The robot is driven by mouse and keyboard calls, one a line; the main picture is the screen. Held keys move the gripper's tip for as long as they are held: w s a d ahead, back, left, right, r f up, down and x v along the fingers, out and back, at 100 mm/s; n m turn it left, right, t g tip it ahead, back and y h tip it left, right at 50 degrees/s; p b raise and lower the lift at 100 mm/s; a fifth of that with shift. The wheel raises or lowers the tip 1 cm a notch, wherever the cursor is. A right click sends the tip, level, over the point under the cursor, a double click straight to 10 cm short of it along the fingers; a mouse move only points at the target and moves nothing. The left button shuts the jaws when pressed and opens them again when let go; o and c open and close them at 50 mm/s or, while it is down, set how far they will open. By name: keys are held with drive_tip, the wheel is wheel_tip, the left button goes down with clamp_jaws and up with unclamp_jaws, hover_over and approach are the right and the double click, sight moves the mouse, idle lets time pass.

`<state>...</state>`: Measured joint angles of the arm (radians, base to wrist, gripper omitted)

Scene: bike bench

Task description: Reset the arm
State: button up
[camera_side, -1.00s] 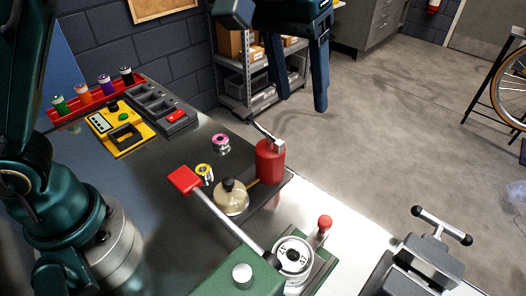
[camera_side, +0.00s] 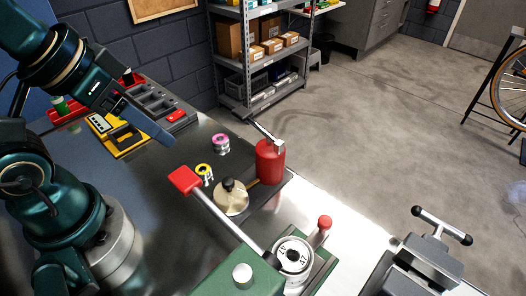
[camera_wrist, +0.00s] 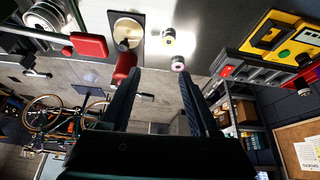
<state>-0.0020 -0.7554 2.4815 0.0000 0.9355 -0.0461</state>
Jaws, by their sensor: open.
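My gripper (camera_side: 138,118) hangs over the left part of the bench, above the yellow tray and dark organizer, in the side view. In the wrist view my gripper (camera_wrist: 158,80) shows two dark fingers spread apart with nothing between them. The arm is folded back toward its base at the left.
A red-handled lever (camera_side: 186,181) rises in front. A vise (camera_side: 428,258) is at right.

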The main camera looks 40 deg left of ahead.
drive_tip(key=o, duration=0.5)
drive_tip(key=shift+f+m, duration=0.25)
drive_tip(key=shift+m, duration=0.05)
drive_tip(key=shift+c, duration=0.2)
drive_tip(key=w+d+r+m+g+h, duration=0.1)
drive_tip(key=w+d+r+m, duration=0.25)
drive_tip(key=r+m, duration=0.2)
drive_tip(key=w+d+r+m+g, duration=0.2)
drive_tip(key=w+d+r+m, duration=0.1)
drive_tip(key=d+r+m, duration=0.25)
drive_tip(key=d+f+m+g+y, duration=0.1)
drive_tip(key=d+f+m, duration=0.3)
drive_tip(key=d, duration=0.3)
drive_tip(key=d+f+m+g, duration=0.1)
drive_tip(key=d+f+m, duration=0.25)
drive_tip(key=d, duration=0.35)
drive_tip(key=shift+n, duration=0.25)
drive_tip(key=shift+f, duration=5.3)
